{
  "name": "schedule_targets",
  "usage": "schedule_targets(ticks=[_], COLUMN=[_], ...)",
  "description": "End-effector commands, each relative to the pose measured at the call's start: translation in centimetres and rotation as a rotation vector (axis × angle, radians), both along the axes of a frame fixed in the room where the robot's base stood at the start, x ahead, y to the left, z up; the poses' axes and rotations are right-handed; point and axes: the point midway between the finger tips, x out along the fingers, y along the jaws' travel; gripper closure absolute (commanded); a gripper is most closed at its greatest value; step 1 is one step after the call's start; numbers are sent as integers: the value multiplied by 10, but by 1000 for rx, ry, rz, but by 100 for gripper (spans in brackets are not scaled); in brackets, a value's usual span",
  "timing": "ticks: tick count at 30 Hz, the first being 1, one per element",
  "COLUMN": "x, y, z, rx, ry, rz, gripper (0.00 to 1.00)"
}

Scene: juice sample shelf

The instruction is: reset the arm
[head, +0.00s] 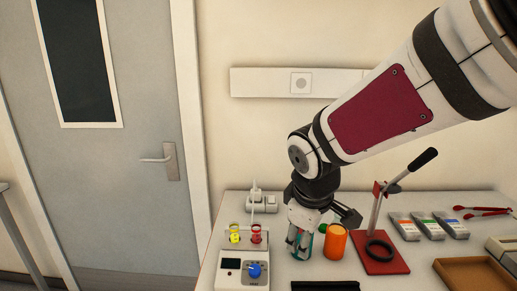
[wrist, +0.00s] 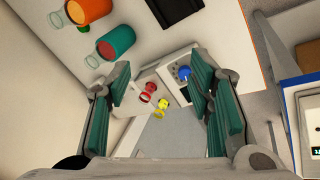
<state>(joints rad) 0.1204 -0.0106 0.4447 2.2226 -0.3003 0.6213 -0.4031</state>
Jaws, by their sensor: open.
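My gripper (head: 301,232) hangs pointing down over the white table, beside the orange container. In the wrist view my gripper (wrist: 163,97) is open, its two green-padded fingers wide apart with nothing held between them. The arm reaches in from the upper right, bent at the wrist joint.
An orange container (head: 335,242) stands right of my gripper. A white device with a blue knob (head: 231,272) stands front left, with yellow (head: 235,235) and red (head: 256,234) samples behind. A red-based lever press (head: 380,257), several packets (head: 431,226) and a brown tray (head: 472,274) occupy the right.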

Motion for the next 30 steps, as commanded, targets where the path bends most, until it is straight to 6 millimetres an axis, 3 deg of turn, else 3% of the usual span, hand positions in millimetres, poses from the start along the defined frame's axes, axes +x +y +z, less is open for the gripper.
schedule_targets(ticks=[3,9,18,24,30], x=[-30,-87,-163,-181,-182], y=[-29,-66,-90,-93,-93], z=[30,65,85,86,85], rx=[25,134,373,451,456], ry=[-45,-107,-149,-148,-146], rz=[-175,-458,-771,-844,-849], gripper=[52,52,52,52,52])
